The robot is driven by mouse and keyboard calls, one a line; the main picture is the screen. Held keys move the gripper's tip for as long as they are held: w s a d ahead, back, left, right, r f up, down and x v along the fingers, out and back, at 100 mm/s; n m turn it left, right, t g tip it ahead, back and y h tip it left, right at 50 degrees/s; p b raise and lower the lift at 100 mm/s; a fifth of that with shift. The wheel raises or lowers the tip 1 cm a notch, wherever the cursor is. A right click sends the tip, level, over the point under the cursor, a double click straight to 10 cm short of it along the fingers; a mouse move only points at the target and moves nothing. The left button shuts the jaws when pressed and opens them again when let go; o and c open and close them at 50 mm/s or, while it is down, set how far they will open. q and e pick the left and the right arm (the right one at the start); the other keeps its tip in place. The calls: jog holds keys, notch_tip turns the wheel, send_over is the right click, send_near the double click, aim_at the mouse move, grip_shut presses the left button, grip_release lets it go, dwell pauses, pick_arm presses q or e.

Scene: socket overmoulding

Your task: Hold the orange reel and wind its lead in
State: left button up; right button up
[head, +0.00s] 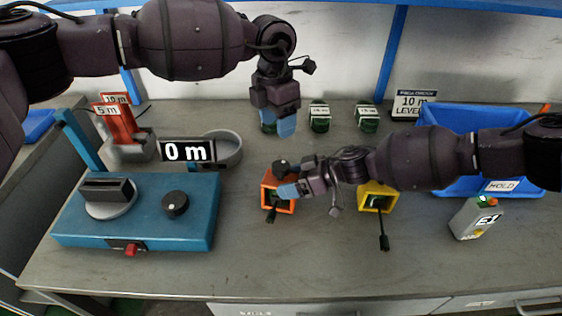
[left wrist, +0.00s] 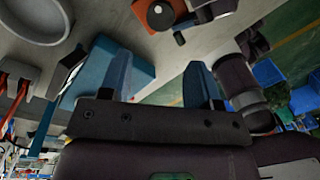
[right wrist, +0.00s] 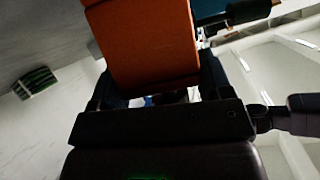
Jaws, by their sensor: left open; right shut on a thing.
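The orange reel (head: 267,194) stands on the bench in the middle of the head view, a boxy orange frame with a dark knob on top. A short black lead with a plug (head: 271,214) hangs at its front. My right gripper (head: 290,190) is shut on the orange reel from the right side. The reel's orange face (right wrist: 150,45) fills the space between the fingers in the right wrist view. My left gripper (head: 280,124) is open and empty above the bench, behind the reel. Its two blue fingers stand apart in the left wrist view (left wrist: 160,80). The reel also shows there (left wrist: 158,14).
A yellow reel (head: 377,190) with a lead is right of the orange one. A blue machine (head: 140,235) with a 0 m display (head: 187,151) stands at left. Green-black coils (head: 319,117), a blue bin (head: 450,187) and a grey E1 box (head: 474,220) stand around. The front bench is clear.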

aim_at(281, 165)
pick_arm(q)
jog(key=f, duration=0.7)
jog(key=s+f, duration=0.1)
jog(key=f, duration=0.3)
jog(key=shift+d+f, duration=0.25)
jog(key=shift+d, duration=0.1)
jog(key=c, duration=0.7)
jog(key=shift+o, duration=0.2)
